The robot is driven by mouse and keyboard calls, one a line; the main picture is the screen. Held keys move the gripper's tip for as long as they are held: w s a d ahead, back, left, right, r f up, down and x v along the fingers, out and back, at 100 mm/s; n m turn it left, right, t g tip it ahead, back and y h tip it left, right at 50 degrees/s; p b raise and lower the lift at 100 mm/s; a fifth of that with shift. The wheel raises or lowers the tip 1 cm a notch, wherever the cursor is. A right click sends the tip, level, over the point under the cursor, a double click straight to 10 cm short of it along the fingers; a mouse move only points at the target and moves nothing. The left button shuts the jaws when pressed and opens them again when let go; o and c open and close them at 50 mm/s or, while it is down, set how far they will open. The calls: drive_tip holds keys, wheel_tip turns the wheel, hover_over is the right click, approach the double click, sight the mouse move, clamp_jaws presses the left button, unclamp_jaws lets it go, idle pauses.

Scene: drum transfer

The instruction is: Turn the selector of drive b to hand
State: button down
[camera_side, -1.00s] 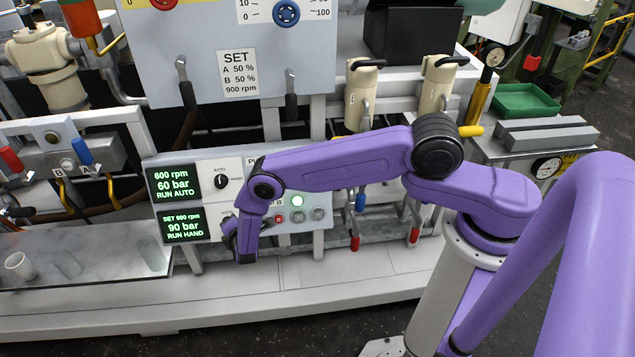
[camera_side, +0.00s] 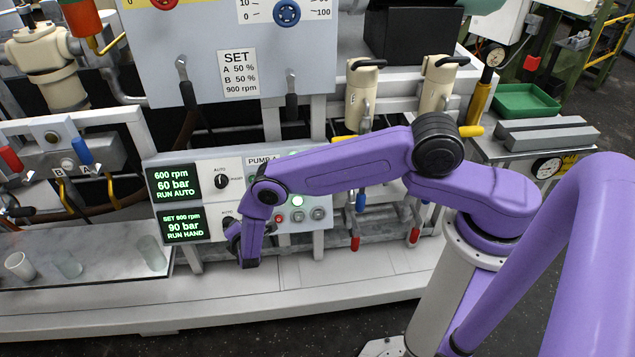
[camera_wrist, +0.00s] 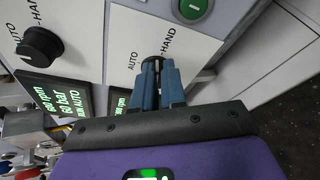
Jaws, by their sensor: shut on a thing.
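The lower selector, a dark knob (camera_wrist: 152,64) on a white plate marked AUTO and HAND, shows in the wrist view. The blue fingers of my gripper (camera_wrist: 156,80) are shut on it and hide much of it, so its exact angle is hard to tell. In the side view my gripper (camera_side: 233,235) is at the lower part of the panel. The lower display (camera_side: 182,224) reads SET 900 rpm, 90 bar, RUN HAND. The upper selector (camera_side: 222,181) is a separate black knob, and the upper display (camera_side: 175,184) reads 600 rpm, 60 bar, RUN AUTO.
A green button (camera_wrist: 192,8) sits close beside the held knob in the wrist view. Small buttons (camera_side: 298,216) lie right of my gripper in the side view. Levers (camera_side: 291,95) hang above the panel. A glass-topped shelf (camera_side: 100,240) with small cups stands at left.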

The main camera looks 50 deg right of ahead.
drive_tip(key=shift+s+d+f, duration=0.1)
drive_tip(key=shift+d+f, duration=0.1)
drive_tip(key=shift+d, duration=0.7)
drive_tip(key=s+a+r, duration=0.2)
drive_tip(key=s+a, duration=0.2)
drive_tip(key=shift+a+r, duration=0.15)
drive_tip(key=shift+r, duration=0.05)
drive_tip(key=shift+r, duration=0.1)
wheel_tip(320, 180, up, 14)
drive_tip(key=m+g+h, duration=0.2)
drive_tip(key=s+r+m+g+y, duration=0.1)
drive_tip(key=s+r+m+g, duration=0.15)
drive_tip(key=s+r, duration=0.75)
drive_tip(key=s+d+r+g+y, duration=0.2)
drive_tip(key=s+r, duration=0.3)
drive_tip(key=s, duration=0.4)
drive_tip(key=s+d+r+g+y, duration=0.2)
drive_tip(key=s+r, duration=0.3)
drive_tip(key=s, duration=0.5)
drive_tip(key=s+d+r+g+y, duration=0.2)
drive_tip(key=s+d+r+y, duration=0.1)
drive_tip(key=s, duration=0.6)
wheel_tip(320, 180, up, 2)
drive_tip(key=shift+s+d+r+y, duration=0.1)
drive_tip(key=shift+s+d+y, duration=0.1)
drive_tip(key=shift+d+y, duration=0.35)
